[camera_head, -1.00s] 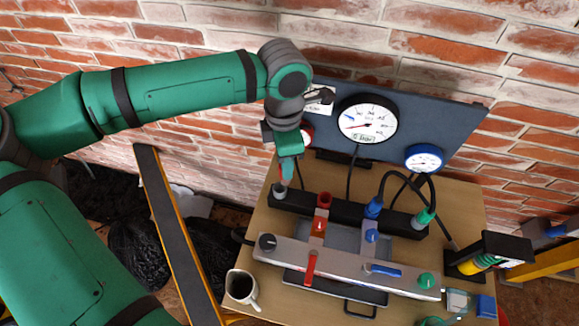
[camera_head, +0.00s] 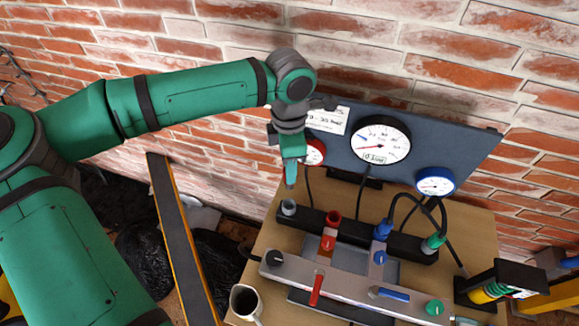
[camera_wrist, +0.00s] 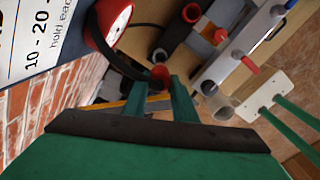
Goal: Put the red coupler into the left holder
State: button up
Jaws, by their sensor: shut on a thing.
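My gripper (camera_head: 290,176) points down above the left end of the black holder bar (camera_head: 356,232). In the wrist view its two green fingers (camera_wrist: 160,92) are shut on a small red coupler (camera_wrist: 160,74) that shows between their tips. The head view does not clearly show the coupler. The left holder (camera_head: 288,207) has a grey rim and stands just below the fingertips, apart from them. In the wrist view the holder's dark end (camera_wrist: 160,54) lies just beyond the coupler. A red ring (camera_head: 333,216) sits farther right on the bar.
Behind stands a dark panel with a red gauge (camera_head: 315,152), a large white gauge (camera_head: 382,140) and a blue gauge (camera_head: 435,182). Black hoses hang in front of it. A silver manifold (camera_head: 345,286) and a mug (camera_head: 245,301) are nearer.

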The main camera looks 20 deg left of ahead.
jog(key=shift+w+f, duration=0.15)
jog(key=shift+f, duration=1.05)
jog(key=shift+d+f, duration=0.15)
jog(key=shift+f, duration=0.25)
jog(key=shift+a+f, duration=0.25)
jog(key=shift+f, duration=0.4)
jog(key=shift+s+f, duration=0.2)
jog(key=shift+f, duration=0.25)
jog(key=shift+d+f, duration=0.1)
jog(key=shift+f, duration=0.45)
jog(key=shift+w, duration=0.2)
